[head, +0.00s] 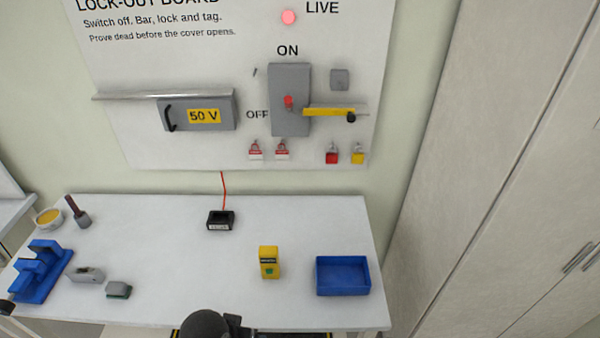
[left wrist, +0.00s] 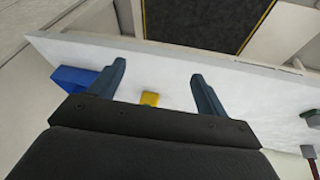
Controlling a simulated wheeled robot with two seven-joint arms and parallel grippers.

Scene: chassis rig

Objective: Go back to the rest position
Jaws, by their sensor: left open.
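My left gripper (left wrist: 158,72) shows in the left wrist view with its two blue-grey fingers spread apart and nothing between them. The white bench top lies beyond the fingers, with a yellow block partly hidden behind the gripper's dark body. In the head view a dark rounded part of mine shows at the bottom edge, in front of the bench; no fingers can be made out there. My right gripper is in neither view.
The bench (head: 300,220) holds a blue tray (head: 343,289), yellow tester (head: 269,262), black box (head: 220,220), blue rack (head: 40,270) and small grey items. The lock-out board (head: 180,70) stands behind; its red lamp (head: 289,17) is lit. Pale cabinets (head: 500,180) stand right.

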